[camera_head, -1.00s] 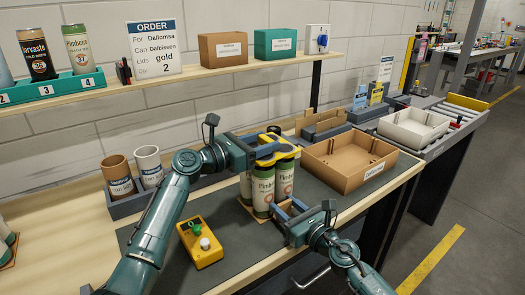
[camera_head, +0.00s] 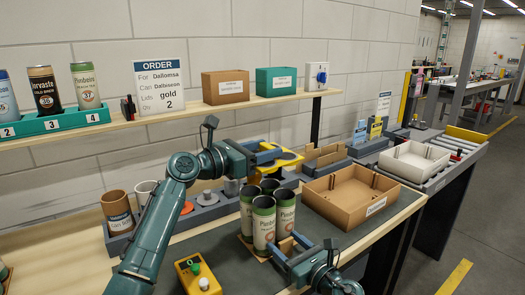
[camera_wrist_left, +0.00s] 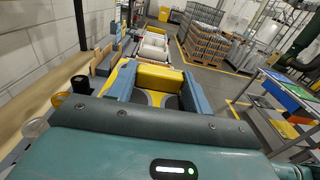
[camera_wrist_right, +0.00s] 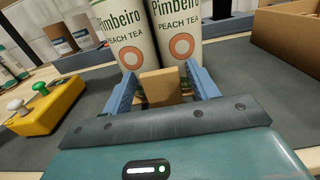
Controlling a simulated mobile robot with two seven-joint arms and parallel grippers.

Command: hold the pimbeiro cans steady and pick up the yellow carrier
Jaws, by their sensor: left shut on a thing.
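My left gripper (camera_head: 268,153) is shut on the yellow carrier (camera_head: 290,158) and holds it up behind the cans. The carrier and gripper also show in the left wrist view (camera_wrist_left: 158,76). Several green-and-cream Pimbeiro cans (camera_head: 264,222) stand upright, close together, their tops open and uncovered. They stand on a tan base (camera_head: 246,243), and two show close in the right wrist view (camera_wrist_right: 178,35). My right gripper (camera_head: 291,247) is low in front of the cans. Its blue fingers flank a tan block (camera_wrist_right: 160,87) and appear closed on it.
A brown open box (camera_head: 345,205) stands right of the cans. A yellow button box (camera_head: 198,275) is at front left. A grey holder with a brown cup (camera_head: 117,212) and a white cup is behind left. A white tray (camera_head: 415,160) lies farther right. A shelf (camera_head: 200,112) runs above.

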